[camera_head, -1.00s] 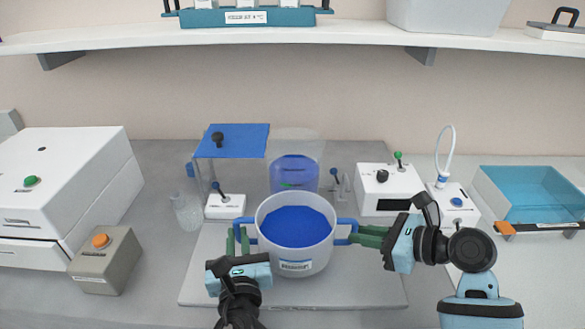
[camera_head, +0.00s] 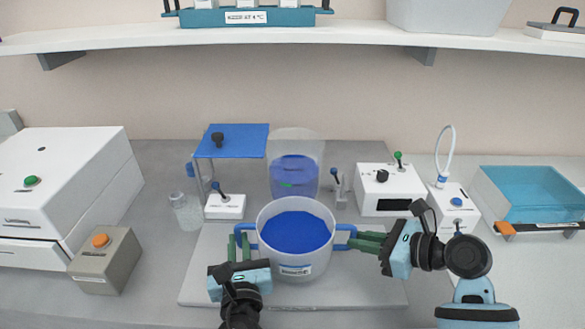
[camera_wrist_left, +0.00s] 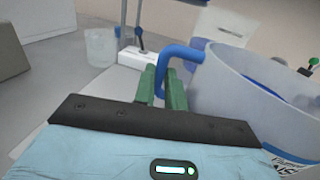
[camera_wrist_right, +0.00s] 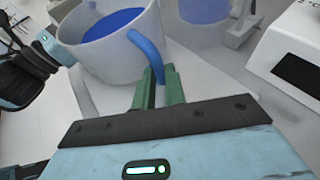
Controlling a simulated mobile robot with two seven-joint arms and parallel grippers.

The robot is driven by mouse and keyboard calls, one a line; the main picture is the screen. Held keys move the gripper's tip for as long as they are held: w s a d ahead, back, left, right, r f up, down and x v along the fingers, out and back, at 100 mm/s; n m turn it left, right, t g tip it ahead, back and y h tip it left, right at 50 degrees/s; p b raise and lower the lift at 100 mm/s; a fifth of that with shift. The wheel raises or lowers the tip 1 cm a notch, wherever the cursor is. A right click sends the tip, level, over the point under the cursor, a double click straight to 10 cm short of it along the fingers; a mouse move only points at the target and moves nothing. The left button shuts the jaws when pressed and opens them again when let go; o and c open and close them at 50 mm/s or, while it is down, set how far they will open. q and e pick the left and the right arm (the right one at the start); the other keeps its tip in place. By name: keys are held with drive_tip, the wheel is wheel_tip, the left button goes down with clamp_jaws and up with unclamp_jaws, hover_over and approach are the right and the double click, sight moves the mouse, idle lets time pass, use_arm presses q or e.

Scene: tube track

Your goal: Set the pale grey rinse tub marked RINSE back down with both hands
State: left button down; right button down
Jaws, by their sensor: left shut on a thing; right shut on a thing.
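The pale grey rinse tub (camera_head: 295,265) is upright in the middle of the head view, filled with blue liquid. It has a blue handle on each side and a small white label, too small to read, on its front. My left gripper (camera_head: 238,245) is shut on the left handle; the left wrist view shows green fingers (camera_wrist_left: 165,88) around the blue handle (camera_wrist_left: 180,56). My right gripper (camera_head: 362,240) is shut on the right handle (camera_wrist_right: 146,48), also seen in the right wrist view. I cannot tell whether the tub's base touches the pale mat (camera_head: 210,280).
Behind the tub stand a clear container with blue liquid (camera_head: 295,178) and a blue plate (camera_head: 232,140) on a stand. A white device (camera_head: 390,188) and a teal tray (camera_head: 530,195) are at right. A grey box with an orange button (camera_head: 107,260) is at left.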

use_arm(q)
drive_tip(key=shift+f, duration=0.45)
use_arm(e)
drive_tip(key=shift+d+f, duration=0.1)
drive_tip(key=shift+f, duration=0.35)
use_arm(q)
drive_tip(key=c, duration=1.4)
unclamp_jaws()
use_arm(e)
drive_tip(key=shift+r, duration=0.1)
use_arm(q)
drive_tip(key=shift+o, duration=0.2)
drive_tip(key=shift+f, duration=0.1)
drive_tip(key=shift+s, duration=0.1)
drive_tip(key=s, duration=0.3)
drive_tip(key=s+d, duration=0.1)
drive_tip(key=s, duration=0.3)
drive_tip(key=s+d, duration=0.1)
drive_tip(key=s, duration=0.3)
drive_tip(key=shift+s+d, duration=0.2)
drive_tip(key=shift+s, duration=0.05)
use_arm(e)
drive_tip(key=c, duration=1.4)
unclamp_jaws()
drive_tip(key=shift+o, duration=0.2)
